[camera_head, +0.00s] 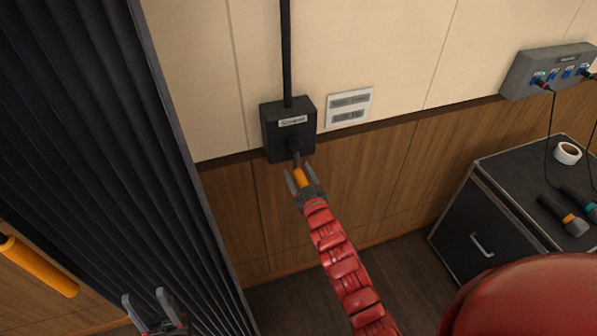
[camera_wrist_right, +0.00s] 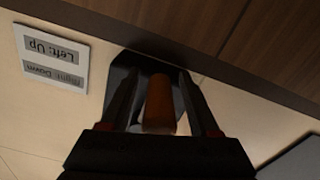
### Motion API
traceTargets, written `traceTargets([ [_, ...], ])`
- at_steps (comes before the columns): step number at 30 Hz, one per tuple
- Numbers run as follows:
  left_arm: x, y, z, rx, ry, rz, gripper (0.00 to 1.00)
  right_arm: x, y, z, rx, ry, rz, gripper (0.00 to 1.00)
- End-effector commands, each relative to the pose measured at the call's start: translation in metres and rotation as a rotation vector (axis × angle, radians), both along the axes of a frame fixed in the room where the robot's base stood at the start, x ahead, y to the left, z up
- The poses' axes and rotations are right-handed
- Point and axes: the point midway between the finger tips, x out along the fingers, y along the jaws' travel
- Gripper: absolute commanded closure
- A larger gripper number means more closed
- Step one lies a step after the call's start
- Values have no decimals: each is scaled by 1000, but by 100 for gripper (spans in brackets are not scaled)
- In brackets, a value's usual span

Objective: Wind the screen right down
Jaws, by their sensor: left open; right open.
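A black winch box (camera_head: 289,128) with a small label is on the wall, a dark pole rising from its top. A short dark crank sticks out of its lower front and ends in an orange grip (camera_head: 301,178). My right gripper (camera_head: 300,172) is open, with one finger on each side of the grip. In the right wrist view, the orange grip (camera_wrist_right: 160,105) stands between the fingers of the right gripper (camera_wrist_right: 158,78), with a gap at each side. My left gripper (camera_head: 147,300) is open and empty at the bottom left. The screen is not identifiable.
A sign (camera_head: 349,107) beside the box reads "Left: Up" and "Right: Down" in the wrist view (camera_wrist_right: 54,59). A dark pleated curtain (camera_head: 100,130) hangs at left, with an orange bar (camera_head: 38,265) near it. A black case (camera_head: 490,220) and a socket box (camera_head: 550,70) are at right.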

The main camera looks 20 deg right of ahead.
Motion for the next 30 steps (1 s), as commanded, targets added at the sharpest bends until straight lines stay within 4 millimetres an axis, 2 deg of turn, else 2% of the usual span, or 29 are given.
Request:
traceTargets([
  [4,0,0,0,0,0,0,50,0,0,0,0,0,0,38],
  [5,0,0,0,0,0,0,50,0,0,0,0,0,0,41],
  [15,0,0,0,0,0,0,50,0,0,0,0,-1,0,100],
  [30,0,0,0,0,0,0,50,0,0,0,0,-1,0,100],
])
